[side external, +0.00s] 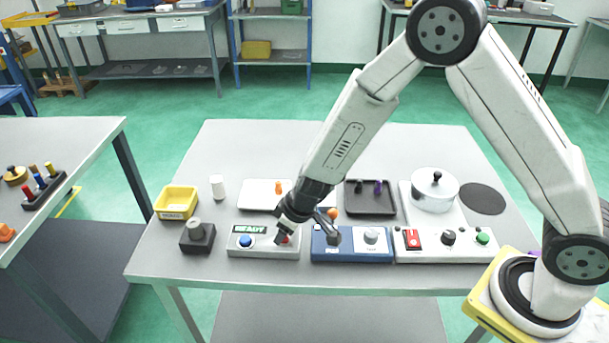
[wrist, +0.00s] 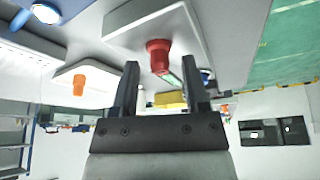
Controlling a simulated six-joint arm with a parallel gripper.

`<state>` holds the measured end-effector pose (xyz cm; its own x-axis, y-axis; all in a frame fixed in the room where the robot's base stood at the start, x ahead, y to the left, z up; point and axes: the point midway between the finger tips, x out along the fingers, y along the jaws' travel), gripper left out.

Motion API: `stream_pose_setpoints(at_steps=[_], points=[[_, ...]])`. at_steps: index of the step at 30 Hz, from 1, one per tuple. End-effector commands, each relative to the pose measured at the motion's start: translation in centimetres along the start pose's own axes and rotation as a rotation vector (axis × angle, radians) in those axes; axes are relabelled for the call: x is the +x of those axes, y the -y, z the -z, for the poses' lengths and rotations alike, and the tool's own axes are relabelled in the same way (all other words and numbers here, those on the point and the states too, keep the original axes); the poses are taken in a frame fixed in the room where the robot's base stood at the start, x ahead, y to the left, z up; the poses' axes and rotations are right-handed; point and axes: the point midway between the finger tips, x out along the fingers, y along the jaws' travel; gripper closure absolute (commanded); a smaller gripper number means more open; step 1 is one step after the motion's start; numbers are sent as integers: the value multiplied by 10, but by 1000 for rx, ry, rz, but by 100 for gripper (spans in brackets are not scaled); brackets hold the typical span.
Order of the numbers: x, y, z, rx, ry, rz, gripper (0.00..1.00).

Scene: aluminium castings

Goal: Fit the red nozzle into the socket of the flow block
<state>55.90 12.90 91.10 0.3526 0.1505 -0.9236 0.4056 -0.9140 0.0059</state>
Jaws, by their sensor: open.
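A red flared part (side external: 284,238) stands on the grey panel (side external: 240,250) with the READY display. I cannot tell whether it is the red nozzle or a button. In the wrist view, which looks upside down, the red part (wrist: 158,55) shows between the fingertips. My gripper (side external: 307,240) is open and empty, its fingers spread low over the grey panel and the blue panel (side external: 345,257). The fingers (wrist: 160,66) show nothing held. No flow block is clearly recognisable; a dark block (side external: 197,240) with a grey round top stands at the left.
A yellow bin (side external: 175,203) and white cylinder (side external: 217,187) stand left. Behind are a white plate with an orange peg (side external: 278,187), a dark tray (side external: 371,211) with pegs, and a pot (side external: 435,190). A white control panel (side external: 428,256) lies right. Table space behind is clear.

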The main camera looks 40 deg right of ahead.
Motion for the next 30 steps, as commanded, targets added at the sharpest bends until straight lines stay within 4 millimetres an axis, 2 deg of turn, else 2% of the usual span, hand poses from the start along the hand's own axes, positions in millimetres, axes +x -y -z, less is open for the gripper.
stream_pose_setpoints(at_steps=[20,30], points=[[-33,0,0,-1,-1,-1,42],[-63,0,0,0,-2,0,42]])
